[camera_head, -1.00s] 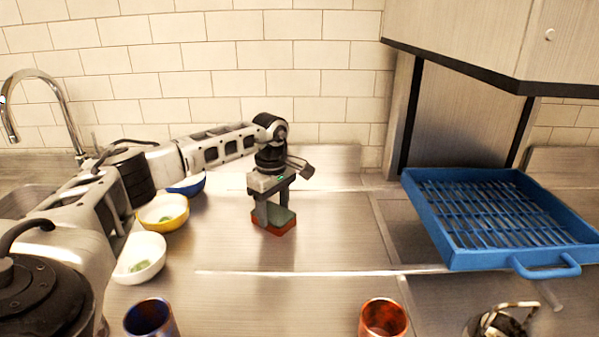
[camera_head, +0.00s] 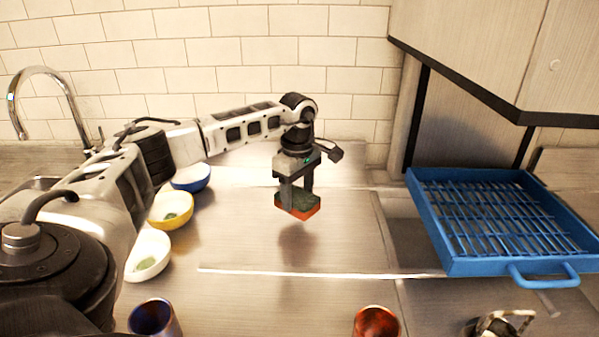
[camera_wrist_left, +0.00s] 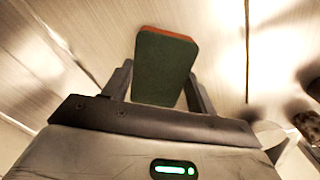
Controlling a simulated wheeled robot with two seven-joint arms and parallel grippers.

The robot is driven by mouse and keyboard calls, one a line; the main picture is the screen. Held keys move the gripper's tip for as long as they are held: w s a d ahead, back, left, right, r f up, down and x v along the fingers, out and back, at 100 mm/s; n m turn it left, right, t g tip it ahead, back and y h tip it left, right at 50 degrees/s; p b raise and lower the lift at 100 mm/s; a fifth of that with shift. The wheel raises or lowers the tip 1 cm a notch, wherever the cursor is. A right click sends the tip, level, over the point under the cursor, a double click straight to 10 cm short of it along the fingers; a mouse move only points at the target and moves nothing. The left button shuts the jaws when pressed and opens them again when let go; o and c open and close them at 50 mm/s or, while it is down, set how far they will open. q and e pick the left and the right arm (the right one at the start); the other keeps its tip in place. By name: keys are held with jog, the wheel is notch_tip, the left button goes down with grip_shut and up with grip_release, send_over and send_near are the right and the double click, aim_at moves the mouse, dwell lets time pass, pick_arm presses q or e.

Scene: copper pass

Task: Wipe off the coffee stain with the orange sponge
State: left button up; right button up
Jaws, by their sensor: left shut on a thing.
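The orange sponge (camera_head: 298,207) has a dark green upper side and an orange lower side. My left gripper (camera_head: 297,196) is shut on it and holds it above the metal counter, with a dark shadow below. In the left wrist view the sponge (camera_wrist_left: 164,68) sits between the two fingers of my left gripper (camera_wrist_left: 160,85), green face toward the camera. I see no clear coffee stain on the counter; the sponge and arm cover part of it.
White (camera_head: 148,256), yellow-rimmed (camera_head: 171,211) and blue (camera_head: 190,177) bowls stand left of the sponge. A blue cup (camera_head: 154,318) and a red cup (camera_head: 377,324) stand at the front. A blue rack (camera_head: 480,264) is at right. The middle counter (camera_head: 240,245) is clear.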

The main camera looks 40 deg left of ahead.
pick_arm(q)
jog(key=shift+r, duration=1.8)
